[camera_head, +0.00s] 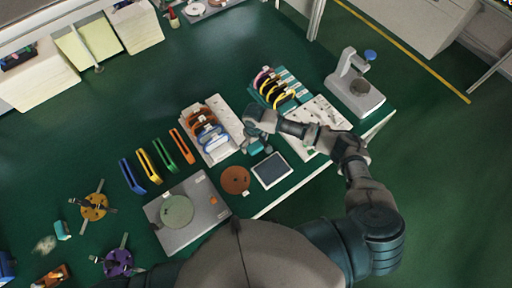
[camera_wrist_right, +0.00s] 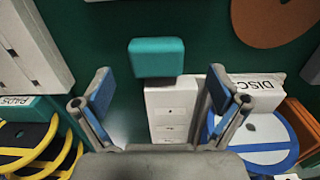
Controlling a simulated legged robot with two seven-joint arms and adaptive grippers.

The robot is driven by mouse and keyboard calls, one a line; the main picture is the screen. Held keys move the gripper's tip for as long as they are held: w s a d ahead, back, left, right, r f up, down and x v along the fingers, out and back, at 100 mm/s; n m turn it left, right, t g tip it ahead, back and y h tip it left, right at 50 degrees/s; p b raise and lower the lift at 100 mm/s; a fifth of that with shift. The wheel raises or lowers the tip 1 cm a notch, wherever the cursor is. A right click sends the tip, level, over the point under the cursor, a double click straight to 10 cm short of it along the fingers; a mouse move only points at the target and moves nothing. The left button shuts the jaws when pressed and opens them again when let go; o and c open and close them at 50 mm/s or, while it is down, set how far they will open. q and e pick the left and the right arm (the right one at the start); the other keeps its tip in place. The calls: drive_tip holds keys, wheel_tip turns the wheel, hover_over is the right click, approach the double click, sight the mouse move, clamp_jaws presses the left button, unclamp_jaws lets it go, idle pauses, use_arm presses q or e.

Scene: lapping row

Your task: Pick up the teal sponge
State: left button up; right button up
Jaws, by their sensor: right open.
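The teal sponge (camera_wrist_right: 157,52) shows in the right wrist view as a small rounded block, ahead of the gap between my right gripper's fingers. The sponge appears apart from both fingers. My left gripper is not in view.
A white box of discs (camera_head: 213,150) stands left of my right gripper. A rack with yellow and black pads (camera_head: 280,88) is behind it. A dark-screened tablet (camera_head: 272,170) and a brown disc (camera_head: 235,180) lie near the front edge. Another small teal block (camera_head: 62,230) sits far left.

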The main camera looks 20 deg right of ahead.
sight(254, 146)
drive_tip(key=f, duration=0.4)
drive_tip(key=shift+w+a, duration=0.3)
drive_tip(key=shift+d+f, duration=0.15)
drive_tip(key=shift+d, duration=0.7)
drive_tip(key=c, duration=1)
drive_tip(key=shift+a, duration=0.4)
drive_tip(key=shift+c, duration=0.2)
drive_tip(key=shift+a, duration=0.25)
drive_tip(key=shift+r, duration=0.6)
drive_tip(key=shift+d+r, duration=0.2)
drive_tip(key=shift+r, duration=0.35)
drive_tip(key=shift+d+r, duration=0.15)
drive_tip(key=shift+r, duration=0.35)
drive_tip(key=shift+s+d+r, duration=0.15)
drive_tip(key=shift+s+d, duration=0.1)
drive_tip(key=shift+s, duration=0.35)
drive_tip(key=s, duration=0.4)
drive_tip(key=s+d+r, duration=0.1)
drive_tip(key=s, duration=0.4)
drive_tip(key=s+d+p, duration=0.1)
drive_tip(key=s, duration=0.3)
drive_tip(key=shift+s+d+r, duration=0.15)
drive_tip(key=shift+d+r, duration=0.05)
drive_tip(key=shift+s+d, duration=0.2)
drive_tip(key=shift+s, duration=0.3)
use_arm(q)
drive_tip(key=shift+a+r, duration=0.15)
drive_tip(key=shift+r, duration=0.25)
use_arm(e)
drive_tip(key=shift+d, duration=0.15)
